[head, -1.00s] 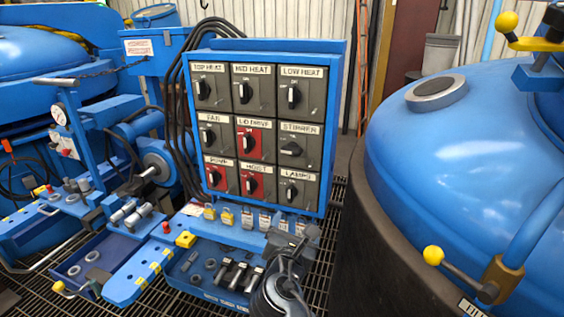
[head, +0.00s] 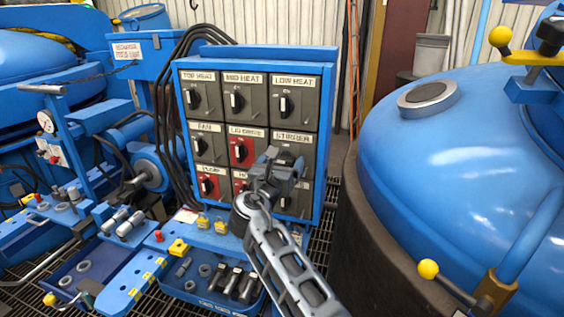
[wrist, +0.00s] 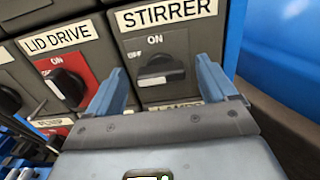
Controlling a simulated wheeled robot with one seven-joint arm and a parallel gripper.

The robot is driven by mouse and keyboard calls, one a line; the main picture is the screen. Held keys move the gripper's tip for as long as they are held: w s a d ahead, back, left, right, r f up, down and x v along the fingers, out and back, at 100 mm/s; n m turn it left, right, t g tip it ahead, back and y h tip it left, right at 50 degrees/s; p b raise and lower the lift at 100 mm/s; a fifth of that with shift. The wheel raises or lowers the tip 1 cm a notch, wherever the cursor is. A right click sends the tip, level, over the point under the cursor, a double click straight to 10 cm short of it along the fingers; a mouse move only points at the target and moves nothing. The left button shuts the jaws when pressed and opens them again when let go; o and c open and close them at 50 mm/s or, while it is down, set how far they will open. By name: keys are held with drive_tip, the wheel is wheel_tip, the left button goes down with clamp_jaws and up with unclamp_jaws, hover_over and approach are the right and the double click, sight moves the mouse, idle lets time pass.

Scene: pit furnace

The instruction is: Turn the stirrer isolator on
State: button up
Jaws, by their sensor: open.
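The stirrer isolator is a grey panel labelled STIRRER with a black rotary knob (wrist: 160,72), centred in the wrist view. The knob lies horizontally, in line with the OFF mark at its left; ON is above it. In the head view the STIRRER label (head: 292,136) shows in the cabinet's right column, middle row, with my gripper covering much of that panel. My gripper (head: 284,162) is open and empty in front of it. In the wrist view, its two blue fingers (wrist: 162,64) stand left and right of the knob, apart from it as far as I can tell.
The red LID DRIVE isolator (wrist: 68,86) is close on the left, its knob near my left finger. The blue cabinet (head: 328,130) carries several other isolators. A blue tray (head: 215,296) with bolts lies below. A large blue vessel lid (head: 455,150) stands right.

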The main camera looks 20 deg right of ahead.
drive_tip(key=shift+w+d, duration=0.15)
drive_tip(key=shift+w, duration=0.05)
drive_tip(key=c, duration=1.1)
